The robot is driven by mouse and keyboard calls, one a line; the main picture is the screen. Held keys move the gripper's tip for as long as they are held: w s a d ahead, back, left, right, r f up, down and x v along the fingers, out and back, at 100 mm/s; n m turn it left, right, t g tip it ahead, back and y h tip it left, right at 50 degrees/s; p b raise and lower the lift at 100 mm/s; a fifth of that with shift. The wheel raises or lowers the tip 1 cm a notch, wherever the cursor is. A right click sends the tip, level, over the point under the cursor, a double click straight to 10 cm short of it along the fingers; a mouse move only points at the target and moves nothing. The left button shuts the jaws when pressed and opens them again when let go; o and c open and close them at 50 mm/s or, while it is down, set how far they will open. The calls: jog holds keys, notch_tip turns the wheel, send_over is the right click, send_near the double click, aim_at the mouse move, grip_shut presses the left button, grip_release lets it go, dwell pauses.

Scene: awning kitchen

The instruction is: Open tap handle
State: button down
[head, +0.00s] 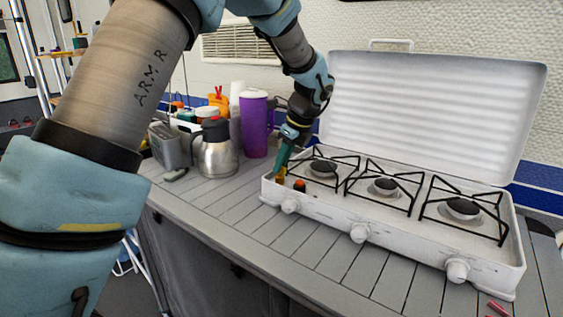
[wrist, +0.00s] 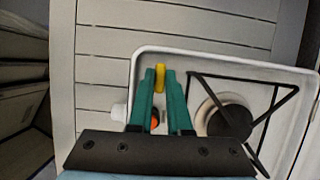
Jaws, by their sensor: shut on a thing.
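The tap handle is a small yellow piece (head: 280,175) at the left end of the white camping stove (head: 325,215). In the wrist view the yellow handle (wrist: 160,80) stands between the tips of my two teal fingers. My gripper (head: 282,166) reaches down to it from above and is shut on it; the wrist view also shows my gripper (wrist: 161,84). A small black and orange part (head: 299,186) sits just right of the handle in the head view. It shows partly between my fingers in the wrist view (wrist: 154,122). The tap's lower part is hidden.
Black pan supports (head: 322,162) over several burners stand close to the right of my gripper, with the raised stove lid (head: 430,110) behind. A steel jug (head: 215,150) and purple tumbler (head: 254,125) stand to the left. The slatted counter in front (head: 230,215) is clear.

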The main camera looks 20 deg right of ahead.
jog(key=shift+r, duration=0.1)
jog(key=n+g+y+p, duration=0.1)
jog(key=n+p, duration=0.3)
jog(key=shift+d+r, duration=0.1)
jog(key=n+p, duration=0.2)
jog(key=n+g+y+p, duration=0.1)
jog(key=n, duration=0.1)
jog(key=shift+w+n+g+p, duration=0.2)
jog(key=shift+n+g+p, duration=0.1)
jog(key=shift+p, duration=0.1)
jog(key=n+g+p, duration=0.1)
jog(key=n, duration=0.1)
jog(key=n+p, duration=0.1)
jog(key=n, duration=0.1)
jog(key=shift+w+d+n+g, duration=0.1)
jog(key=shift+n+g, duration=0.2)
jog(key=shift+g, duration=0.1)
jog(key=n, duration=0.2)
jog(key=n+g+p, duration=0.1)
jog(key=n, duration=0.1)
jog(key=shift+w+f, duration=0.1)
jog(key=shift+f, duration=0.1)
jog(key=shift+n+g, duration=0.3)
jog(key=c, duration=0.9)
grip_release()
jog(key=shift+o, duration=0.2)
